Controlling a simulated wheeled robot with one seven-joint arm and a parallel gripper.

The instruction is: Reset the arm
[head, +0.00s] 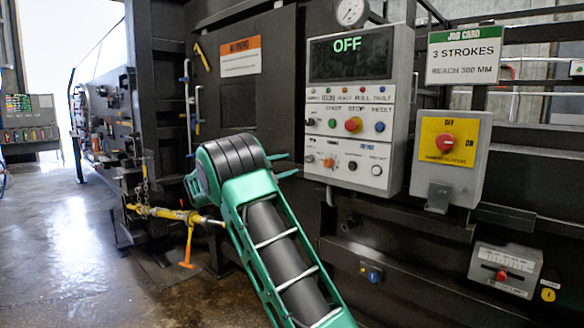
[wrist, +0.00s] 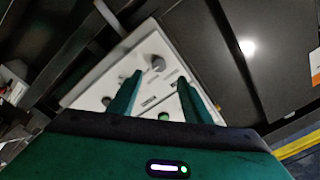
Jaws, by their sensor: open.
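My green arm (head: 270,235) rises from the bottom of the head view and bends at a dark, rounded joint in front of the machine. In the wrist view my gripper (wrist: 158,77) is open, with two green fingers apart and nothing seen between them but a white panel (wrist: 90,97) beyond. The panel has a grey knob and looks tilted in this view. I cannot tell whether the fingertips touch it.
The control box (head: 357,110) reads OFF and has several buttons. A yellow-faced switch box (head: 452,160) with a red knob is to its right. A yellow rod with an orange strap (head: 187,250) is left of my arm. The wet floor (head: 75,250) at left is clear.

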